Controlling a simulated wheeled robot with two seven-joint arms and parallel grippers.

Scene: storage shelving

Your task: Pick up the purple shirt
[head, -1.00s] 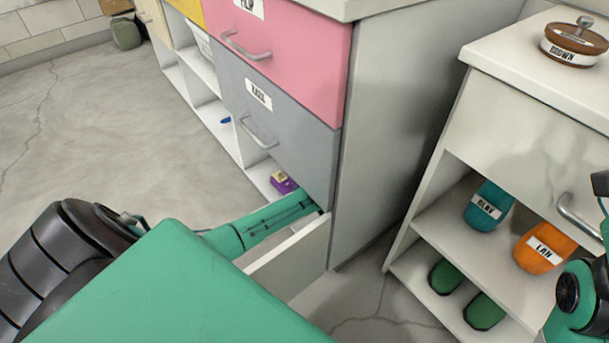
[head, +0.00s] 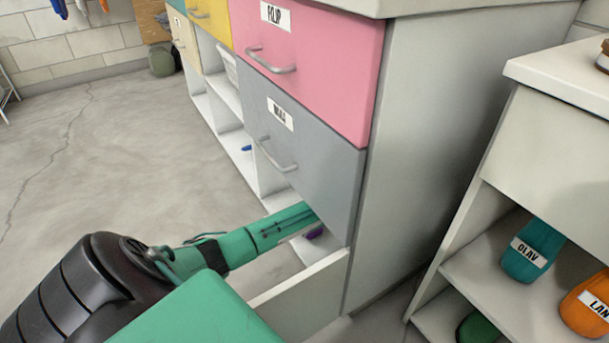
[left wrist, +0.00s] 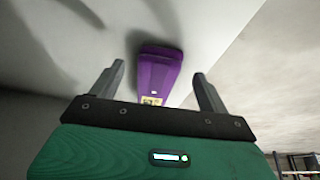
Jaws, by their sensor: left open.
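The purple shirt (left wrist: 160,72) looks like a small folded bundle with a yellow label. In the left wrist view it lies on a pale surface between and beyond the fingers. My left gripper (left wrist: 159,69) is open, one finger on each side of the shirt's near end, and I see no grip on it. In the head view only a purple bit (head: 315,233) shows, beside my left forearm at the open bottom drawer (head: 305,298). The left fingers are hidden there behind the grey drawer front (head: 300,150). My right gripper is out of view.
The pink drawer (head: 320,60) and the grey one are closed above the reaching arm. The floor (head: 120,160) at left is clear.

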